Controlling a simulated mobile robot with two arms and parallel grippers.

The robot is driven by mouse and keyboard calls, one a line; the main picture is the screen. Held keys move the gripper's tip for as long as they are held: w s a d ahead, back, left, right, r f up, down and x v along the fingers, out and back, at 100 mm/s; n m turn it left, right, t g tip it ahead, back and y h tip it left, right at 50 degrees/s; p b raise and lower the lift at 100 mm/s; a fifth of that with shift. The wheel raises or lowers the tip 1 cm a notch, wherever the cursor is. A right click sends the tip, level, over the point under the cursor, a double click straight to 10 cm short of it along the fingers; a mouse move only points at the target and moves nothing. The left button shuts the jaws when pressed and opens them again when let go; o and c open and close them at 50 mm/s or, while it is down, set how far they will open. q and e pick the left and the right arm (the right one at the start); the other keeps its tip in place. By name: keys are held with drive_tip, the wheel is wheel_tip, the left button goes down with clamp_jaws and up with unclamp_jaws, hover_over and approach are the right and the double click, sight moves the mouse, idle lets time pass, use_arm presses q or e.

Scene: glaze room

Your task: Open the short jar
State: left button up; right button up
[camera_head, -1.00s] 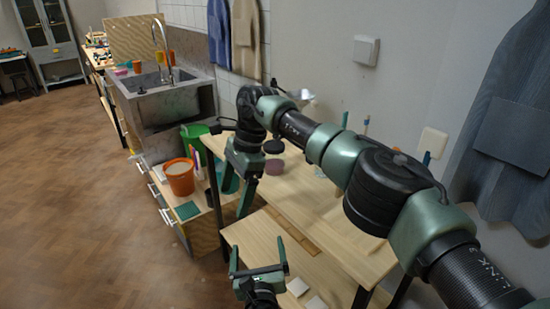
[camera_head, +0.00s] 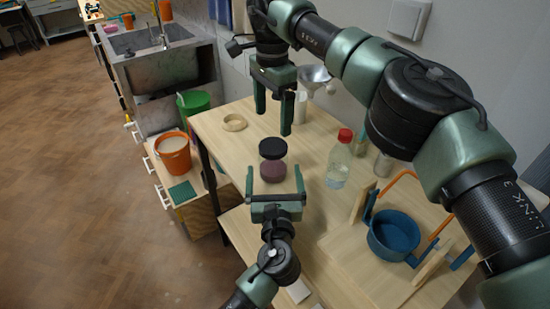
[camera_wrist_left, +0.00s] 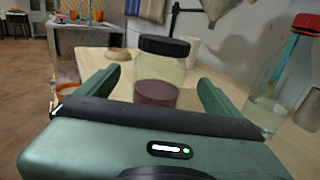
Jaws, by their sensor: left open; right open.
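The short jar (camera_head: 273,171) stands upright on the wooden table, clear glass with dark purple contents in its lower part. Its black lid (camera_head: 272,148) sits on top. My left gripper (camera_head: 274,178) is open and low on the near side of the jar. In the left wrist view the jar (camera_wrist_left: 158,92) shows ahead between the spread fingers, its black lid (camera_wrist_left: 165,46) above finger height; I cannot tell whether the fingers reach around it. My right gripper (camera_head: 278,116) is open, pointing down above the table, and appears beyond the lid, apart from it.
A red-capped bottle (camera_head: 340,158) stands right of the jar. A wooden ring (camera_head: 234,123) lies farther back on the left. An orange bucket (camera_head: 174,155) stands left of the table. A funnel (camera_head: 313,75) is behind.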

use_arm(q)
drive_tip(key=w, duration=0.6)
drive_tip(key=shift+w+a, duration=0.1)
drive_tip(key=shift+w, duration=0.1)
use_arm(e)
drive_tip(key=shift+f, duration=0.1)
